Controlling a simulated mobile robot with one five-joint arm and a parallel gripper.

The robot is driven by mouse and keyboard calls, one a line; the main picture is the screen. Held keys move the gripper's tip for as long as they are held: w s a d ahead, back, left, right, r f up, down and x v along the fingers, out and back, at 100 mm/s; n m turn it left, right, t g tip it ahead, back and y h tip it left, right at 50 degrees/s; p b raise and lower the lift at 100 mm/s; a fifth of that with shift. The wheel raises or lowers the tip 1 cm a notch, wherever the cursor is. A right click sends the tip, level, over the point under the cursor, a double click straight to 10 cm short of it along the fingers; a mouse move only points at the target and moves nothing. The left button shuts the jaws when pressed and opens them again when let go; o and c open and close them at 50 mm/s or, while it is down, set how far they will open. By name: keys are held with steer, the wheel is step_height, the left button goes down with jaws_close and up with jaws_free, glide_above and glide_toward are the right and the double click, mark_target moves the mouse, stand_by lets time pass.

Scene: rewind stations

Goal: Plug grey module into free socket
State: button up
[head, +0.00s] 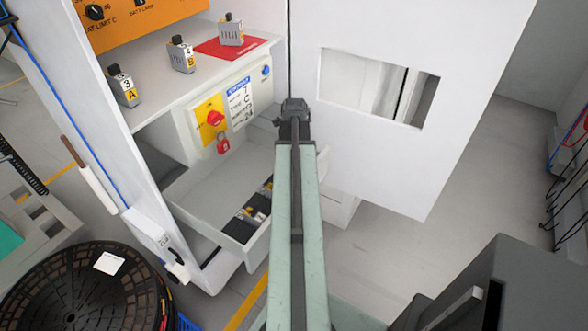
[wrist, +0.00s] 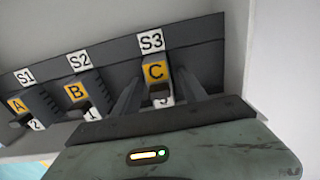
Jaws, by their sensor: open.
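Grey modules stand on the cabinet shelf in the head view: one marked 3 and A (head: 124,90), one marked 4 and B (head: 182,57), and one on a red mat (head: 212,47). In the wrist view a dark rail has places marked S1, S2 and S3 (wrist: 150,42). Blocks with yellow labels A (wrist: 17,106), B (wrist: 76,92) and C (wrist: 156,74) sit under these marks. My gripper (head: 293,106) is open, with its fingers either side of the C block; I cannot tell whether they touch it. The lower part of that block is hidden.
A drawer (head: 205,215) stands open below the shelf, with dark pieces at its front. A panel has a red knob (head: 215,118) and red padlock (head: 223,145). A white door (head: 380,160) with a window stands at right. A black reel (head: 75,290) is at lower left.

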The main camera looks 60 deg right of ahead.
step_height(320, 180, up, 12)
steer(key=p, duration=1.2)
steer(key=shift+r, duration=0.25)
steer(key=shift+f, duration=0.1)
